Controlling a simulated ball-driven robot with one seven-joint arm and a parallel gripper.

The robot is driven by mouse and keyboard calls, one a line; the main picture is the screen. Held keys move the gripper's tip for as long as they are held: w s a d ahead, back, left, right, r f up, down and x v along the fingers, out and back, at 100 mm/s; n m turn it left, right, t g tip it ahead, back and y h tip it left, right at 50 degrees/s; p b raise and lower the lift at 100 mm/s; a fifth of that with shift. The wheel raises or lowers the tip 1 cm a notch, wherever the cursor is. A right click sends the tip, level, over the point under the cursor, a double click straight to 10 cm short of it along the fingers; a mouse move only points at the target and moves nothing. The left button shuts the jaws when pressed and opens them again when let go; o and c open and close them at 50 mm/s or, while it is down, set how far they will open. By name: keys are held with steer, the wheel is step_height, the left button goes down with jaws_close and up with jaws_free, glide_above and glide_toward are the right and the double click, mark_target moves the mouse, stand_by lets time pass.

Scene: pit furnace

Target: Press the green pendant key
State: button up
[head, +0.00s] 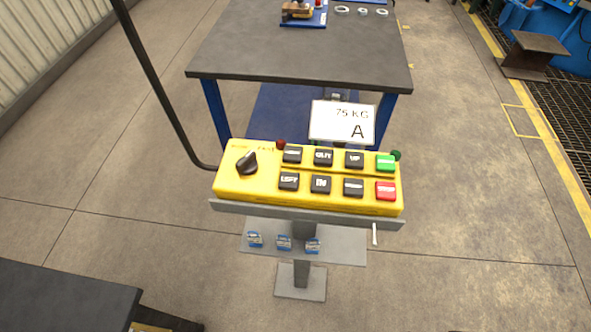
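The yellow pendant (223,184) sits on a grey stand in the middle of the head view. Its green key (386,163) is at the right end of the upper row, directly above the red key (385,190). Several black keys with white labels, such as the UP key (354,160), fill the rest of the two rows. A black rotary knob (247,162) is at the left end. Nothing covers the green key. Whether it is pressed in cannot be told. My gripper is not in view.
A white sign (342,122) reading 75 KG A stands behind the pendant. A dark-topped table (300,60) with blue legs is beyond it. A black cable (160,90) runs up from the pendant's left. A dark tabletop (60,300) fills the lower left.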

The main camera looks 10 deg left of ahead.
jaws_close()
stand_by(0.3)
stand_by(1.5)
